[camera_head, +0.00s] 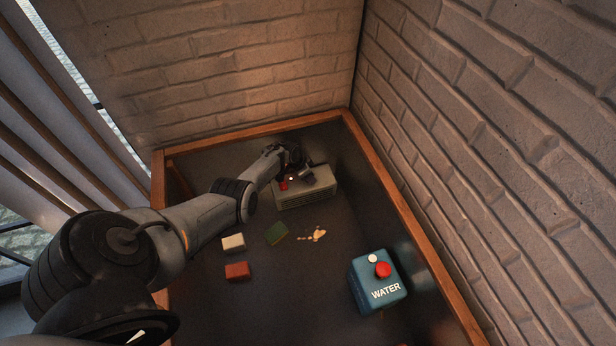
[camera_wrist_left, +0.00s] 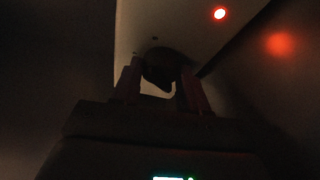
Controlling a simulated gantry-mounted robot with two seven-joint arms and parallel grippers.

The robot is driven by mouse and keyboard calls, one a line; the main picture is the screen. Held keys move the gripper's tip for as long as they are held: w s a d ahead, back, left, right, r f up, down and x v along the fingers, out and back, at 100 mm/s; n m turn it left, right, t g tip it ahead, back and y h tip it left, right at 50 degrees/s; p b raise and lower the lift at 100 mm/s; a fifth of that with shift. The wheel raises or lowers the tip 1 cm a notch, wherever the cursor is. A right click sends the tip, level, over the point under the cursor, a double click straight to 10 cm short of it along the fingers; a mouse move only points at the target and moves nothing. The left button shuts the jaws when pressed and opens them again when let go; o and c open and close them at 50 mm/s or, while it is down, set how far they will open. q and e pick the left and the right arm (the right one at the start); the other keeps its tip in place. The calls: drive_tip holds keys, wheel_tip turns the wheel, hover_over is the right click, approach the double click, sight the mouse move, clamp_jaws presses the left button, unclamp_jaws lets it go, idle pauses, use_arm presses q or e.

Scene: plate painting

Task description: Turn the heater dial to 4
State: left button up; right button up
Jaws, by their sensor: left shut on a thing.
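The heater (camera_head: 308,198) is a pale box with a slotted front against the far wall of the table in the head view. My left gripper (camera_head: 297,168) reaches over its top from the left. In the left wrist view, the two fingers of my left gripper (camera_wrist_left: 162,84) are shut on either side of a dark dial (camera_wrist_left: 158,66) on the heater's pale top (camera_wrist_left: 190,25). A red light (camera_wrist_left: 219,13) glows on that top. The dial's numbers and pointer cannot be read. My right gripper is not in view.
A white block (camera_head: 233,243), a red block (camera_head: 238,271), a green block (camera_head: 276,233) and pale splatter (camera_head: 313,236) lie mid-table. A wooden rim (camera_head: 385,180) and brick walls enclose the far sides.

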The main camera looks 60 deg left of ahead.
use_arm(q)
drive_tip(key=shift+m, duration=0.3)
drive_tip(key=o, duration=1)
drive_tip(key=p+v, duration=0.7)
drive_tip(key=v, duration=0.3)
drive_tip(key=shift+s+a+r, duration=0.1)
drive_tip(key=shift+a+r, duration=0.05)
drive_tip(key=shift+r, duration=0.2)
